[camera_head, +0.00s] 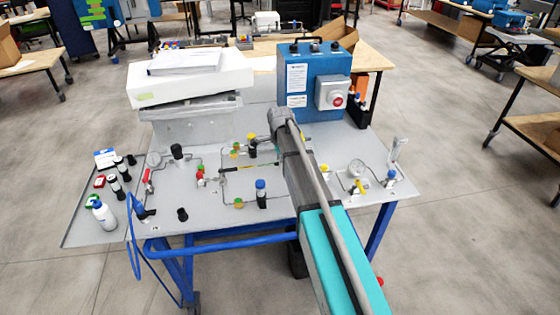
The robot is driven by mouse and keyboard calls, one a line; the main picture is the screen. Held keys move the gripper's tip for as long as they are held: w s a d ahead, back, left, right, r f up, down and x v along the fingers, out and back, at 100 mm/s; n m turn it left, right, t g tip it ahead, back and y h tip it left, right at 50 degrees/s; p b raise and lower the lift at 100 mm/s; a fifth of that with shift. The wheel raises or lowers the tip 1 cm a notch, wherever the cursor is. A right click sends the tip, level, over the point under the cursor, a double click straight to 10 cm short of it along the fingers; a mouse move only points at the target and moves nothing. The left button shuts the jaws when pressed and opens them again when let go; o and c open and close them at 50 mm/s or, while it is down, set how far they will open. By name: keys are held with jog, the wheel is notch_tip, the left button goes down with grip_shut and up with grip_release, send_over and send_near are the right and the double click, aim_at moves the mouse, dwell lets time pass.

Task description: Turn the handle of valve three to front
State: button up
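A grey analyser panel (215,218) on a blue-legged table carries thin metal tubing and several small valves. A valve with a red handle (148,177) sits at the left. A red and green fitting (200,173), a yellow and green fitting (237,148) and another yellow and green fitting (238,203) sit in the middle. A yellow valve handle (361,187) sits at the right beside a round gauge (357,168). I cannot tell which is valve three; no number labels are readable. My arm crosses the panel right of centre. My gripper does not show.
A blue box (315,70) with a red button stands at the back. A white box (190,80) with papers lies at the back left. Bottles, including a white one (103,214), stand on the left shelf. Black-capped upright parts rise from the panel. Floor around is open.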

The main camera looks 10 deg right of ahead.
grip_shut()
jog(key=shift+s+n, duration=0.15)
jog(key=shift+n, duration=0.25)
jog(key=n, duration=0.1)
jog(key=s+n, duration=0.1)
jog(key=n, duration=0.2)
jog(key=shift+s+d, duration=0.25)
jog(key=n, duration=0.2)
jog(key=s+d+n, duration=0.1)
jog(key=n, duration=0.1)
jog(key=shift+s+n, duration=0.15)
jog(key=shift+n, duration=0.25)
jog(key=n, duration=0.3)
jog(key=d+n, duration=0.1)
jog(key=shift+s+d+n, duration=0.1)
jog(key=shift+s+n, duration=0.2)
jog(key=shift+s, duration=0.05)
jog(key=shift+s+d+n, duration=0.1)
jog(key=shift+d+n, duration=0.25)
jog(key=shift+n, duration=0.6)
jog(key=shift+d+n, duration=0.35)
jog(key=shift+n, duration=0.6)
